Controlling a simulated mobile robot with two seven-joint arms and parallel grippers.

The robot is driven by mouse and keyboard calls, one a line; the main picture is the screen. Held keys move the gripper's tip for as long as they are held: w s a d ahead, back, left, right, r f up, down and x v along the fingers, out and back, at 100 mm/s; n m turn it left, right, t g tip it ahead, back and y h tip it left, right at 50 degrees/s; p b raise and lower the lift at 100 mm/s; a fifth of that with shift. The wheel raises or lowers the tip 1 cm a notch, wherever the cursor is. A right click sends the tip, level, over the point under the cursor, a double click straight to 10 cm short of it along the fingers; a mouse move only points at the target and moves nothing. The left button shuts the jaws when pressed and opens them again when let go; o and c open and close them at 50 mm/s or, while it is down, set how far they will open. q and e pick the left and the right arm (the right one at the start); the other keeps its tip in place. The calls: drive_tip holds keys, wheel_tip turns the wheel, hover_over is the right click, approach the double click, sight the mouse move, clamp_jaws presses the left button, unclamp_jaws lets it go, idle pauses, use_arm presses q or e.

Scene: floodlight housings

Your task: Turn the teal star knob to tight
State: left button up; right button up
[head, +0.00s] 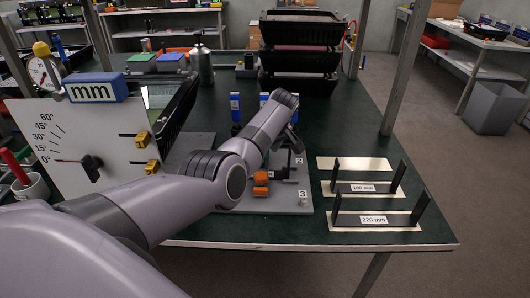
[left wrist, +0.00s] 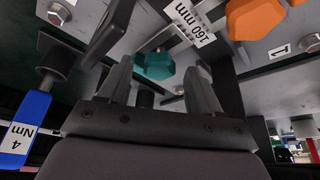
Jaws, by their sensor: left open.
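The teal star knob (left wrist: 153,66) shows in the left wrist view, beside a strip labelled 160 mm (left wrist: 188,20). My left gripper (left wrist: 157,72) is open, with one finger to each side of the knob in that view. The fingers do not appear closed on it, and I cannot tell how far their tips are from it. In the head view my left arm reaches over the grey fixture plate (head: 290,203), and its wrist hides the teal knob and most of the gripper. My right gripper is not in view.
Orange knobs (head: 261,184) are close by on the plate, one also large in the wrist view (left wrist: 255,18). A blue 4 Nm tag (left wrist: 25,128) is at the wrist view's left. Upright-ended gauges (head: 375,222) stand right. A white dial panel (head: 85,140) stands left; black bins (head: 300,60) stand behind.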

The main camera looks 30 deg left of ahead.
use_arm(q)
drive_tip(key=shift+a+f, duration=0.15)
drive_tip(key=shift+f, duration=0.25)
